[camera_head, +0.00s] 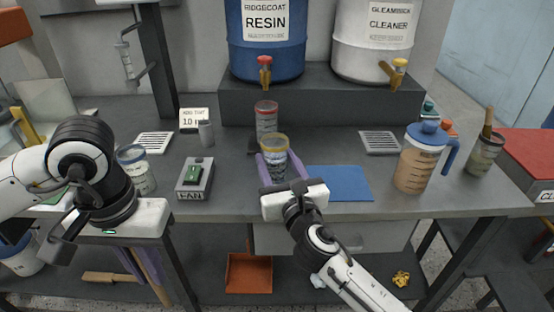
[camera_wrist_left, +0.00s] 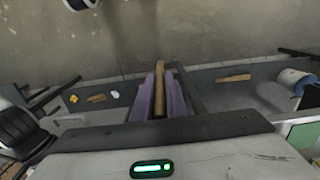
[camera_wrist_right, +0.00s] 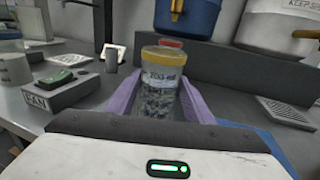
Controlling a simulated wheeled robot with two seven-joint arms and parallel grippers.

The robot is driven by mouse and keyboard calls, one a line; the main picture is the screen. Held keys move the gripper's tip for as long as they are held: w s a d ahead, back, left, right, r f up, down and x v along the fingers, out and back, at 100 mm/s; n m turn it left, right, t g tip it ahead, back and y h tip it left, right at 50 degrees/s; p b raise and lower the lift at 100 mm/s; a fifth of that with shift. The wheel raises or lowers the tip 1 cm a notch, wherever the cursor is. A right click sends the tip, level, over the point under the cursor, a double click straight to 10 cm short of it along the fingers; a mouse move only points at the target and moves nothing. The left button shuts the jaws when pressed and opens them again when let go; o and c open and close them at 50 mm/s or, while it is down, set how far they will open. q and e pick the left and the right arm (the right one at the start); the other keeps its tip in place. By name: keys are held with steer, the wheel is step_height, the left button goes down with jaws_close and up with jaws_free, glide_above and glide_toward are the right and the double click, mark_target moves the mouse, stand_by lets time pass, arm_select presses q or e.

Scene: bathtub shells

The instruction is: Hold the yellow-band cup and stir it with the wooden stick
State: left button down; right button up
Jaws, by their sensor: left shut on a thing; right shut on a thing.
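The yellow-band cup (camera_head: 274,158) is a clear cup with grey contents, upright over the bench. My right gripper (camera_head: 272,172) is shut on it, with purple fingers on both sides. The right wrist view shows the yellow band (camera_wrist_right: 168,67) at its top. My left gripper (camera_head: 142,265) points down in front of the bench edge and is shut on the wooden stick. In the left wrist view the stick (camera_wrist_left: 160,91) runs lengthwise between the purple fingers.
A red-band cup (camera_head: 266,118) stands behind the yellow-band cup. A fan switch box (camera_head: 195,180), a blue-band cup (camera_head: 135,170), a blue mat (camera_head: 340,183) and a blue-lidded pitcher (camera_head: 415,165) are on the bench. Resin (camera_head: 266,58) and cleaner (camera_head: 370,50) drums stand behind.

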steer(key=shift+f, duration=0.5)
stand_by(0.5)
steer(key=o, duration=1.5)
steer(key=shift+c, duration=0.2)
steer(key=shift+c, duration=0.5)
steer(key=c, duration=1)
steer(key=shift+o, duration=0.2)
